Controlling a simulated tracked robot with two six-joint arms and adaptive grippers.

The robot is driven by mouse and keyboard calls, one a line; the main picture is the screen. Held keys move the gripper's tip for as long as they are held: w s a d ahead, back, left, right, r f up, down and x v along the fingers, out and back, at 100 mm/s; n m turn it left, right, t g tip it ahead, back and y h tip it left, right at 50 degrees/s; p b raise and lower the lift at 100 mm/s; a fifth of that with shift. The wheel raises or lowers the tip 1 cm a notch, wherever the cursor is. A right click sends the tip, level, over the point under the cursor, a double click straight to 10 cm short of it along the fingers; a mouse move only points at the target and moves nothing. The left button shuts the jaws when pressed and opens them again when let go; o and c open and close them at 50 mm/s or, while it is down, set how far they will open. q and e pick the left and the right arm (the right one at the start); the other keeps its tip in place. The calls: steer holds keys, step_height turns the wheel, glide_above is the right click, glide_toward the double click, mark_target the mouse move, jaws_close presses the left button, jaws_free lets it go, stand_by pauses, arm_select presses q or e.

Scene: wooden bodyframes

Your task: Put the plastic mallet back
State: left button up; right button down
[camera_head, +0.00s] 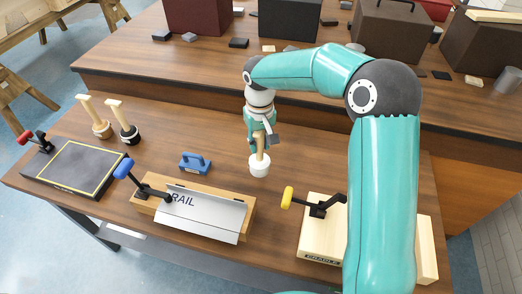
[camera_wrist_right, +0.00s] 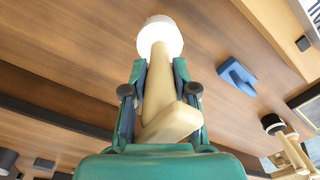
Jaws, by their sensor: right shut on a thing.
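The plastic mallet has a white head (camera_head: 259,168) and a pale wooden handle (camera_wrist_right: 156,85). My right gripper (camera_head: 262,140) is shut around the handle, with the white head hanging below it over the bench, to the right of the blue block tool. In the right wrist view the fingers (camera_wrist_right: 154,95) flank the handle from both sides, and the head (camera_wrist_right: 160,37) points away from the palm. I cannot tell whether the head touches the bench. Two other mallets, one with a tan head (camera_head: 102,129) and one with a black head (camera_head: 130,135), stand handle-up at the left. My left gripper is not in view.
A blue-handled block tool (camera_head: 195,163) lies left of the mallet. In front are a wooden rail fixture with a metal sheet (camera_head: 215,215) and a blue clamp (camera_head: 124,168), and a cradle (camera_head: 318,245) with a yellow clamp. A dark framed plate (camera_head: 75,167) sits left. Boxes line the rear bench.

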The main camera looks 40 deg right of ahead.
mark_target(259, 152)
steer(key=shift+f, duration=2)
steer(key=shift+f, duration=0.15)
steer(key=c, duration=0.9)
jaws_free()
step_height(259, 152, up, 12)
steer(key=shift+r, duration=0.15)
steer(key=shift+s, duration=0.1)
